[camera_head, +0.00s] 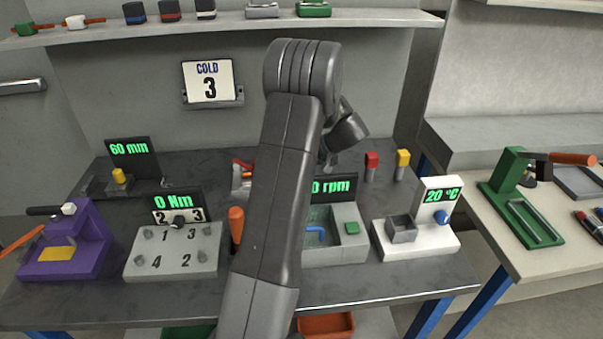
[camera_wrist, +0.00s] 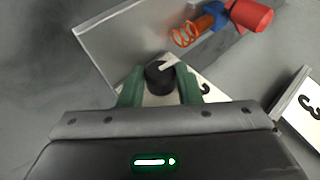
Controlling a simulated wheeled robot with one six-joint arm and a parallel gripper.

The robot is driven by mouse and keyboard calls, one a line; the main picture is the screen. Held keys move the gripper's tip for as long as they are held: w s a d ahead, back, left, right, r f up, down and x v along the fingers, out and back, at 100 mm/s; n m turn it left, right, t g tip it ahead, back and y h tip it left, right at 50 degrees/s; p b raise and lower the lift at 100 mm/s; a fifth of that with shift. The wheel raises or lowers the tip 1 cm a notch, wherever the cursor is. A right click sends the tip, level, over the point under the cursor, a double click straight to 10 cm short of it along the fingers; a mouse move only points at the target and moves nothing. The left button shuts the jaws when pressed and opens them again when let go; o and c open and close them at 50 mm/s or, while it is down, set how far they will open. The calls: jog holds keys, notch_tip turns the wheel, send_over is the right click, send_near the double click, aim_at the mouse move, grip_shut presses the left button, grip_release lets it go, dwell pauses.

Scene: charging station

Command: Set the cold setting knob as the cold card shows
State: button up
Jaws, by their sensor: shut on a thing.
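The cold card (camera_head: 208,81) hangs on the back wall in the head view and reads "COLD 3". In the wrist view, my gripper (camera_wrist: 160,88) has its two green fingers on either side of a black round knob (camera_wrist: 158,79) and is shut on it. A white pointer on the knob aims to the upper right of the picture. A white plate around the knob shows part of a dark digit at its right; the other marks are hidden. In the head view, my arm hides the knob and the fingertips.
A red, blue and orange part with a spring (camera_wrist: 210,25) lies close beyond the knob. A white card with a "3" (camera_wrist: 300,105) is at the right of the wrist view. Left of my arm stands a grey dial box (camera_head: 175,250); right of it, a white heater unit (camera_head: 415,240).

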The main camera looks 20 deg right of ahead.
jog(key=y+b, duration=0.1)
jog(key=t+y+b, duration=0.1)
jog(key=m+y+b, duration=0.1)
jog(key=y, duration=0.1)
jog(key=shift+d+f+t, duration=0.25)
jog(key=shift+f+t, duration=0.05)
jog(key=shift+t, duration=0.1)
dwell(0.4)
jog(key=o, duration=1)
jog(key=shift+c, duration=0.2)
